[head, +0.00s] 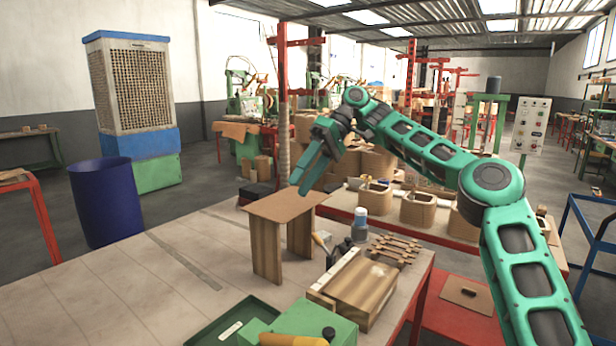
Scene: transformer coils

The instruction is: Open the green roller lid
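A green box-like thing (312,316) stands at the near edge of the table, cut off by the bottom of the head view. My gripper (299,184) hangs in the air, pointing down and left, above and behind a small wooden stand, well away from the green box. Its fingers overlap in this view, so their opening is unclear.
The wooden stand (286,205) rises from the table (165,270) below my gripper. A wooden block (358,290), several wooden sticks (397,248) and a bottle (360,224) are near the right edge. A blue barrel (105,205) stands beyond.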

